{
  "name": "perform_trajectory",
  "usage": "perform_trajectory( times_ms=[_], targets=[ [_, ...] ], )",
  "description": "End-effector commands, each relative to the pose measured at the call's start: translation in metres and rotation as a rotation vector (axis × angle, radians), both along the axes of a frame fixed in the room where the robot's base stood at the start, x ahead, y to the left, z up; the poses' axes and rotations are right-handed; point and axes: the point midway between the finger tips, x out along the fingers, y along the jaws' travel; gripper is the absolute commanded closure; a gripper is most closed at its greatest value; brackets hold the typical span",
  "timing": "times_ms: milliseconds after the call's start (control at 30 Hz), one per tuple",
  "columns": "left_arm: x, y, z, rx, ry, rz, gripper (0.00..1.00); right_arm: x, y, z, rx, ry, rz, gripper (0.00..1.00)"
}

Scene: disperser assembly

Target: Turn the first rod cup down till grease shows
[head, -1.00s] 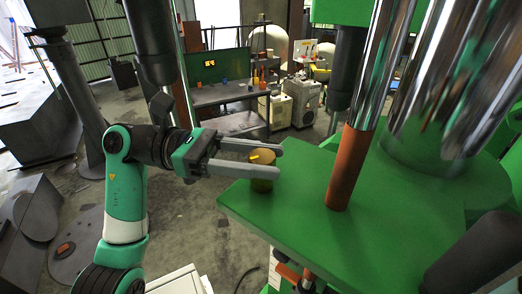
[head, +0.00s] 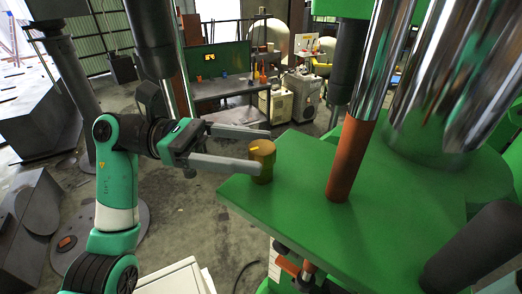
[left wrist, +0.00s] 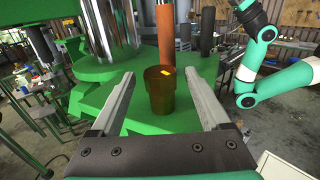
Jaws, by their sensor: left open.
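The first rod cup (head: 262,160) is a brown-gold cup with a yellow mark on its top. It stands upright near the left corner of the green machine plate (head: 310,215). My left gripper (head: 265,150) is open, with its fingertips level with the cup. In the head view, the near fingertip overlaps the cup's left edge and the far one passes behind it. In the left wrist view, the cup (left wrist: 160,95) shows between the two open fingers (left wrist: 160,73), with gaps on both sides. I cannot make out any grease.
A brown rod (head: 350,155) rises from the plate right of the cup, with large chrome columns (head: 480,75) beyond. A workbench (head: 220,88) stands far behind. A teal and white arm (left wrist: 265,35) of mine shows at right in the left wrist view.

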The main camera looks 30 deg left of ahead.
Motion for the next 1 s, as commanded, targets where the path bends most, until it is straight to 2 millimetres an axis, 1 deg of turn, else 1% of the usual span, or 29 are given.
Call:
perform_trajectory(
  times_ms=[33, 200, 300, 400, 533, 1000],
  targets=[
    [-0.003, 0.012, -0.002, 0.0, 0.0, 0.006, 0.2, 0.0, 0.0, -0.005, 0.0, 0.0, 0.0, 1.0],
    [-0.014, 0.052, -0.002, 0.0, 0.001, 0.005, 0.2, 0.0, 0.0, -0.012, 0.0, 0.0, 0.0, 1.0],
    [-0.02, 0.071, -0.002, -0.001, 0.002, 0.004, 0.2, 0.0, 0.0, -0.014, 0.0, 0.0, 0.0, 1.0],
    [-0.024, 0.083, -0.001, 0.0, 0.0, 0.002, 0.2, 0.0, 0.0, -0.015, 0.0, 0.0, 0.0, 1.0],
    [-0.026, 0.089, -0.001, -0.001, 0.0, 0.0, 0.2, 0.0, 0.0, -0.015, 0.0, 0.0, 0.0, 1.0],
    [-0.026, 0.089, -0.001, 0.0, 0.0, 0.0, 0.2, 0.0, 0.0, -0.015, 0.0, 0.0, 0.0, 1.0]
  ],
)
